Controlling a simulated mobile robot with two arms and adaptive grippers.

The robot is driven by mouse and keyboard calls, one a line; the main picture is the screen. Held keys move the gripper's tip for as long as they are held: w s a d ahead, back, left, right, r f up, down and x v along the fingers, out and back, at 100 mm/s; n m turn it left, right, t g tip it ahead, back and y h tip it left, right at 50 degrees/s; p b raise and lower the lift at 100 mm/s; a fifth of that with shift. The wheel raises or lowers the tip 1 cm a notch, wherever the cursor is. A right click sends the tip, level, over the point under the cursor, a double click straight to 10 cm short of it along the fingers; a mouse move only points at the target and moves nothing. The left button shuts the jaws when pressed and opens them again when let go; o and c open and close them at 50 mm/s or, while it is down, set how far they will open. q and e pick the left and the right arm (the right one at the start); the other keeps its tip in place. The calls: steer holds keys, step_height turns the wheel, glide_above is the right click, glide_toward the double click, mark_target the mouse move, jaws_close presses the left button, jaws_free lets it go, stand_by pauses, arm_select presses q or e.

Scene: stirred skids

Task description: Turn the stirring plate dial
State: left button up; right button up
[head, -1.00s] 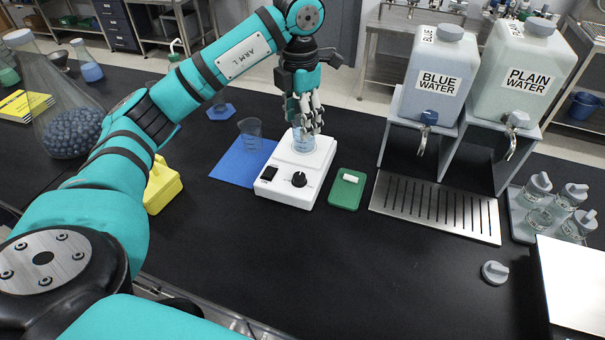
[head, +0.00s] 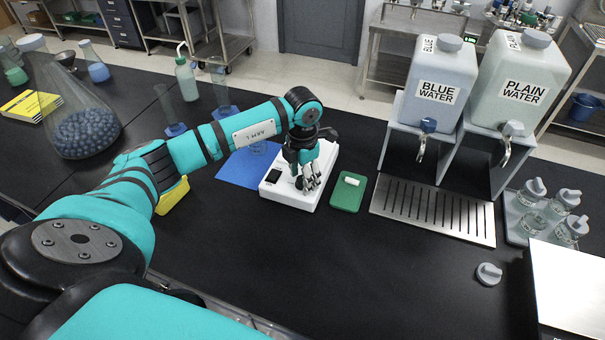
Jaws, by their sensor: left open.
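The white stirring plate (head: 285,193) sits on the black bench near the middle of the head view. A black switch (head: 272,176) shows on the left of its front. My left gripper (head: 307,185) is open and points down over the plate's front, right at the black dial (head: 298,183). Its fingers partly hide the dial, and I cannot tell whether they touch it. The gripper and wrist hide much of the plate's top, so a beaker there cannot be made out. My right gripper is out of view.
A green tray (head: 346,196) with a white stir bar (head: 351,181) lies close on the right. A metal drip tray (head: 430,212) is farther right.

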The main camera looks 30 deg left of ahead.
arm_select(q)
steer(key=shift+c, duration=0.2)
jaws_close()
steer(key=shift+n, duration=0.3)
steer(key=n+b, duration=0.1)
steer(key=n, duration=0.2)
steer(key=shift+f+b, duration=0.1)
steer(key=shift+b, duration=0.2)
steer(key=n+b, duration=0.1)
steer(key=n, duration=1)
steer(key=shift+b, duration=0.4)
steer(key=shift+n, duration=2.7)
